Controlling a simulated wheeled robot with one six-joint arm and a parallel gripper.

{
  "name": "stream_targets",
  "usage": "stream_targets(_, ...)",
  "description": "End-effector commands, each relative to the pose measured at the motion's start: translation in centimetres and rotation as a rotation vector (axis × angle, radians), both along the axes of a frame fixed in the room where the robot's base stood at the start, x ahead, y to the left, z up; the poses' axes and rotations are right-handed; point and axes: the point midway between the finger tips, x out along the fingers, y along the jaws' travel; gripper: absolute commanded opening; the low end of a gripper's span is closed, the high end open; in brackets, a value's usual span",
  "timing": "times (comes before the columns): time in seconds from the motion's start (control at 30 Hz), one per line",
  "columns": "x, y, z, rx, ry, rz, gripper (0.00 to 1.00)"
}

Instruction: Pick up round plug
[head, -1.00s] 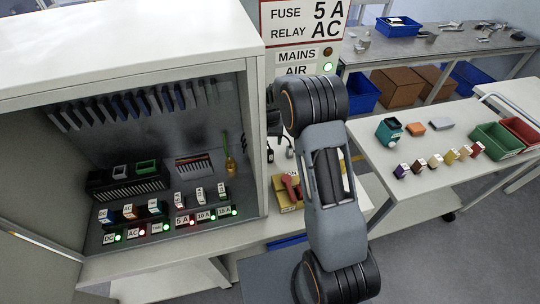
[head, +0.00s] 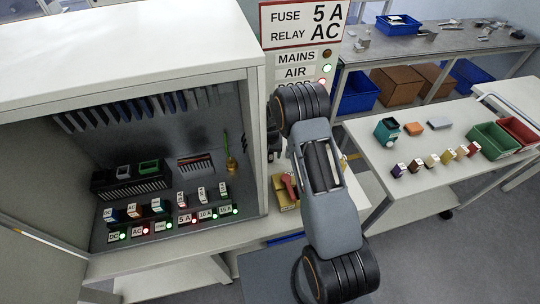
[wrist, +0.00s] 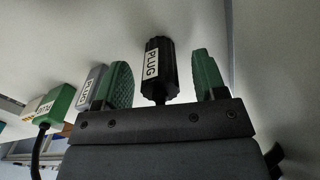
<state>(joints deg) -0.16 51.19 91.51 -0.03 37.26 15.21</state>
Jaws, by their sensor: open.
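A black ribbed round plug (wrist: 160,72) with a white PLUG label shows in the wrist view. It appears between the two green finger pads of my gripper (wrist: 163,78), which are apart, with a gap on each side of the plug. I cannot tell how deep the plug sits between the pads. A grey plug (wrist: 93,84) is just left of the left pad. A green plug (wrist: 55,104) with a dark cable is further left. In the head view my gripper and the round plug are hidden behind my arm.
A pale surface fills much of the wrist view behind the plugs. An open cabinet (head: 130,45) stands left of my arm in the head view. A sign panel (head: 301,22) is behind my arm. A side table (head: 375,172) with small blocks and bins stands right.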

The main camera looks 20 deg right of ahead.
Motion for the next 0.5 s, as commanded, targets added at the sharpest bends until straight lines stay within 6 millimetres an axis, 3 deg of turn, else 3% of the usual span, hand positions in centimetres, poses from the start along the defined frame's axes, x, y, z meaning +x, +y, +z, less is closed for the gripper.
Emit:
stream_targets(0.1,0.01,0.0,0.01,0.0,0.0,0.0,0.63)
stream_targets(0.5,0.01,0.0,0.03,0.0,0.0,0.0,0.24)
